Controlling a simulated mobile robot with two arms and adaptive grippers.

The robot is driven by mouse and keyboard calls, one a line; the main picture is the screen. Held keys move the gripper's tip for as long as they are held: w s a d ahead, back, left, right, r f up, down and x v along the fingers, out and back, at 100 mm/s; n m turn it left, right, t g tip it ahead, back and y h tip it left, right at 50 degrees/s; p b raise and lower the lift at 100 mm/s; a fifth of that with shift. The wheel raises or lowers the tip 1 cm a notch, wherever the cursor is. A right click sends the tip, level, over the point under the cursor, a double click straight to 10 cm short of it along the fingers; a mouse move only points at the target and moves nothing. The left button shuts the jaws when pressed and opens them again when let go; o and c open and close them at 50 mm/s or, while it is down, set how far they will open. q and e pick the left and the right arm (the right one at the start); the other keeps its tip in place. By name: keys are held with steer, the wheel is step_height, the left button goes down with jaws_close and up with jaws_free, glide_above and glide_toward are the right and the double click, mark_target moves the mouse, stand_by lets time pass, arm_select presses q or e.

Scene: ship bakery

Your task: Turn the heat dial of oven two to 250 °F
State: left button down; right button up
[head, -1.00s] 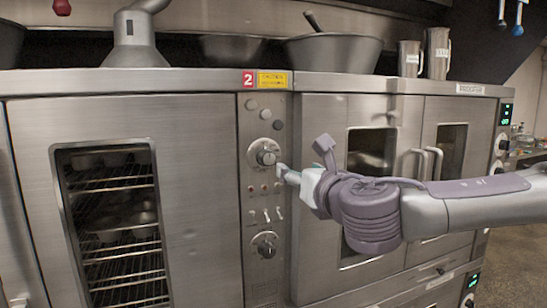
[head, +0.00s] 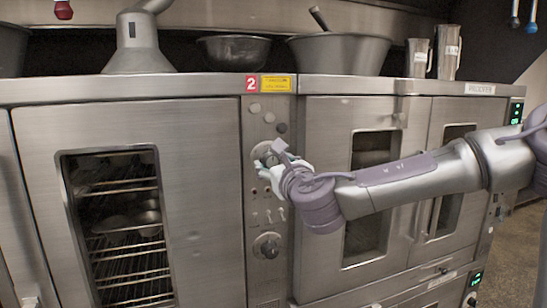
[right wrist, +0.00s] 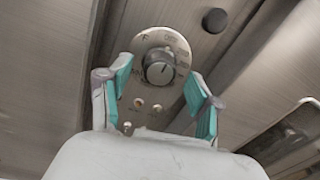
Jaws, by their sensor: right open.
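Oven two (head: 150,100) has a steel door with a window onto racks, and a red "2" label above its control panel (head: 256,210). The upper dial (head: 262,149) is partly hidden behind my right gripper (head: 264,167) in the head view. In the right wrist view the dial (right wrist: 159,67) is a round knob on a marked plate, seen between the open teal fingers of the gripper (right wrist: 160,76). Neither finger visibly touches the knob. The scale numbers are too small to read. A lower dial (head: 268,245) is on the same panel. My left gripper is out of view.
Small switches and lamps sit between the two dials. The proofer (head: 385,105) stands right of the panel, with door handles behind my right arm. Bowls (head: 340,58) and metal jugs (head: 448,50) stand on top. A dark round button (right wrist: 215,20) lies near the right finger.

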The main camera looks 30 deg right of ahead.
steer(key=shift+w+d, duration=0.15)
steer(key=shift+w, duration=0.5)
steer(key=c, duration=1.1)
steer(key=shift+s+f+m+b, duration=0.1)
steer(key=shift+f+m+b, duration=0.15)
steer(key=shift+m+b, duration=1.15)
steer(key=shift+c, duration=0.2)
steer(key=shift+m+b, duration=1.2)
steer(key=m+b, duration=0.2)
steer(key=m, duration=0.2)
steer(key=shift+d+r+b, duration=0.1)
steer(key=shift+b, duration=0.25)
steer(key=shift+m+y+b, duration=0.4)
steer(key=shift+m+b, duration=0.45)
steer(key=shift+m, duration=1.15)
